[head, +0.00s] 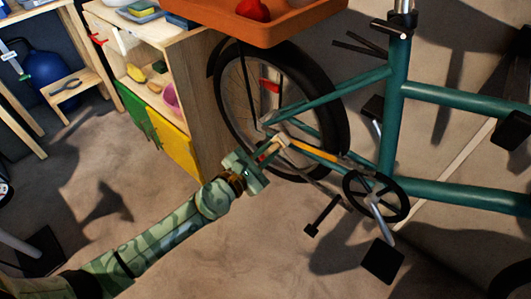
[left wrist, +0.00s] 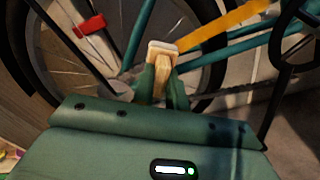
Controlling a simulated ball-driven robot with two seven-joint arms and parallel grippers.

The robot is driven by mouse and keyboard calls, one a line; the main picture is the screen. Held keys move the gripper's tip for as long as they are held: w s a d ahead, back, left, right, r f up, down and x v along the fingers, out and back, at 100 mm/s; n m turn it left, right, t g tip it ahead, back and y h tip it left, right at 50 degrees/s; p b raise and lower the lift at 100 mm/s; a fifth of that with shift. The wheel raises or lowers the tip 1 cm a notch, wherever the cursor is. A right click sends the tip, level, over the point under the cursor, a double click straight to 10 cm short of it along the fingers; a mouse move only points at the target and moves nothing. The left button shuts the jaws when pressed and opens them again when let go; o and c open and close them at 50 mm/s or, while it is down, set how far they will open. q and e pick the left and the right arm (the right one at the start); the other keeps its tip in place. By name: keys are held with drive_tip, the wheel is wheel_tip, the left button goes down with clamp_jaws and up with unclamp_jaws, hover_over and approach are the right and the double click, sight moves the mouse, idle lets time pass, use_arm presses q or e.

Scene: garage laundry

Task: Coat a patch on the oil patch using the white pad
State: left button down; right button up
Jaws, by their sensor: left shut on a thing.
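My left gripper (head: 266,158) is shut on the wooden handle of the white pad (head: 281,141). In the left wrist view, the pad (left wrist: 163,47) sits at the handle's far end, beyond the fingers (left wrist: 162,84). The pad is in front of the bicycle's rear wheel, close to the left end of a yellow-orange strip (head: 318,154) along the lower frame tube. The strip also shows in the left wrist view (left wrist: 225,26). I cannot tell whether it is the oil patch, or whether the pad touches it. My right gripper is out of view.
The teal bicycle frame (head: 395,108), rear wheel (head: 233,100), crank (head: 376,197) and pedals crowd the space ahead. An orange tray (head: 220,22) hangs above the wheel. A wooden cabinet (head: 198,92) stands left of the wheel. The lower middle floor is clear.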

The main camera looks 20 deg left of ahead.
use_arm(q)
drive_tip(key=shift+w+d, duration=0.1)
drive_tip(key=shift+w, duration=0.25)
drive_tip(key=shift+s+d+f, duration=0.1)
drive_tip(key=shift+s+d, duration=0.05)
drive_tip(key=shift+d, duration=0.3)
drive_tip(key=shift+w+a, duration=0.2)
drive_tip(key=shift+a, duration=0.3)
drive_tip(key=shift+r, duration=0.2)
idle(0.3)
